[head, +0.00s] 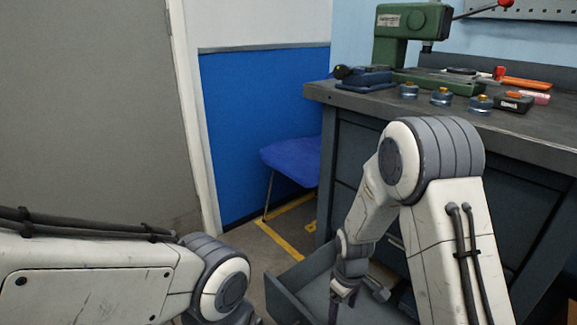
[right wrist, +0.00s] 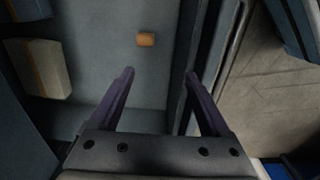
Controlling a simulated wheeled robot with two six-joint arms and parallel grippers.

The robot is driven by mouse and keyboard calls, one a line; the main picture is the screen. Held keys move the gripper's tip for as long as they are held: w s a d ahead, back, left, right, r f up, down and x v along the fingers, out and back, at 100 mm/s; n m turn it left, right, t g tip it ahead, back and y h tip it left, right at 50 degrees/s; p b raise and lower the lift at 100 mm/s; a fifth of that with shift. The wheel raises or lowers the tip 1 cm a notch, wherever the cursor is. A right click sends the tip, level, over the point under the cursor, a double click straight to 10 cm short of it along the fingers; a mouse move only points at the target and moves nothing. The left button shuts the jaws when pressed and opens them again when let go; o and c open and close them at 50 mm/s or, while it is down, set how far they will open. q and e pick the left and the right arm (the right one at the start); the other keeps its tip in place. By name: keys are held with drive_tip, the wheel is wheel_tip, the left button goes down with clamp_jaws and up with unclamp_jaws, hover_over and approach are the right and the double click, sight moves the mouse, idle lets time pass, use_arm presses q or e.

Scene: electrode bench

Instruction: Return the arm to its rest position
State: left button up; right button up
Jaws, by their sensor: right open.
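My right arm (head: 430,165) is bent over the bench's front, with its forearm pointing down. Its gripper (head: 340,300) hangs at an open drawer (head: 285,300) low in the bench. In the right wrist view the two dark fingers of the gripper (right wrist: 160,75) are apart, with nothing held between them. The drawer's grey floor (right wrist: 100,30) and its wall (right wrist: 203,60) show beyond the fingers. I cannot tell how far the tips are from the wall. My left arm (head: 120,270) lies at the lower left; its gripper is out of view.
A small orange-brown block (right wrist: 146,40) and a pale, tan-edged block (right wrist: 40,68) lie in the drawer. The bench top (head: 385,103) holds a green press (head: 398,50), several small blue-grey pots and tools. A blue chair (head: 292,158) stands left of the bench.

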drive_tip(key=s+a+r+p, duration=0.1)
drive_tip(key=s+a+r, duration=0.3)
drive_tip(key=r, duration=0.3)
drive_tip(key=s+a+r+p, duration=0.2)
drive_tip(key=s+a+r, duration=0.2)
drive_tip(key=r, duration=0.3)
drive_tip(key=s+a+r+y+p, duration=0.1)
drive_tip(key=s+r, duration=0.4)
drive_tip(key=s, duration=0.2)
drive_tip(key=s+a+r+p, duration=0.2)
drive_tip(key=s+r, duration=0.4)
drive_tip(key=s, duration=0.2)
wheel_tip(320, 180, up, 37)
drive_tip(key=p, duration=3.7)
drive_tip(key=shift+w+d, duration=0.25)
drive_tip(key=shift+w, duration=0.1)
